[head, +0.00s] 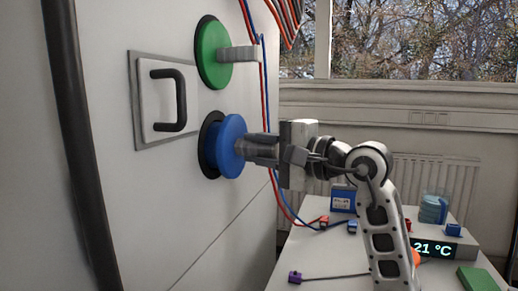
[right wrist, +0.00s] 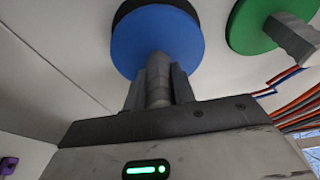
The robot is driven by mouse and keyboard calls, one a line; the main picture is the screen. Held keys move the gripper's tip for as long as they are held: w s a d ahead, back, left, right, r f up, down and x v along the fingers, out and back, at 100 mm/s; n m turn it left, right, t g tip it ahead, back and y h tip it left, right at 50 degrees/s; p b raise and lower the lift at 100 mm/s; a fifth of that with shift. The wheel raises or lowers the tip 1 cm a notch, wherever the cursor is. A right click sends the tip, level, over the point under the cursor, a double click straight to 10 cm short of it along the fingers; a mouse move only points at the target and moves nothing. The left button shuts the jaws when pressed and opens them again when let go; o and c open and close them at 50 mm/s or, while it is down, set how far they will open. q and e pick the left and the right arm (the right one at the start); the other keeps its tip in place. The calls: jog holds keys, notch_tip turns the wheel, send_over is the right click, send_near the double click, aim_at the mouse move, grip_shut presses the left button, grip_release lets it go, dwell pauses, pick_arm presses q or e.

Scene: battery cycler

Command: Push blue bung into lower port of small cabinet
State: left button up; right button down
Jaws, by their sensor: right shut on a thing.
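The blue bung (head: 229,146) is at the lower port (head: 207,145) of the white cabinet (head: 107,222). The port's black ring shows behind the bung's left side, and the bung's disc stands out from the cabinet face. My right gripper (head: 250,147) is shut on the bung's grey stem. In the right wrist view the fingers (right wrist: 158,85) close around the stem, the blue disc (right wrist: 158,40) lies beyond them, and a dark ring shows past its upper edge. How deep the bung sits is hidden. My left gripper is not in view.
A green bung (head: 212,54) with a grey stem sits in the port above. A handle (head: 170,100) on a square panel is to the left. Red and blue cables (head: 275,190) hang just behind my gripper. A table (head: 335,262) with small items stands at lower right.

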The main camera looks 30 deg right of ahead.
jog(key=shift+w+a+r, duration=0.1)
jog(key=shift+w+a, duration=0.85)
jog(key=shift+w, duration=0.15)
dwell(1.0)
grip_release()
dwell(0.3)
jog(key=b+v, duration=0.5)
jog(key=v, duration=0.6)
jog(key=shift+b, duration=0.3)
dwell(1.0)
dwell(0.5)
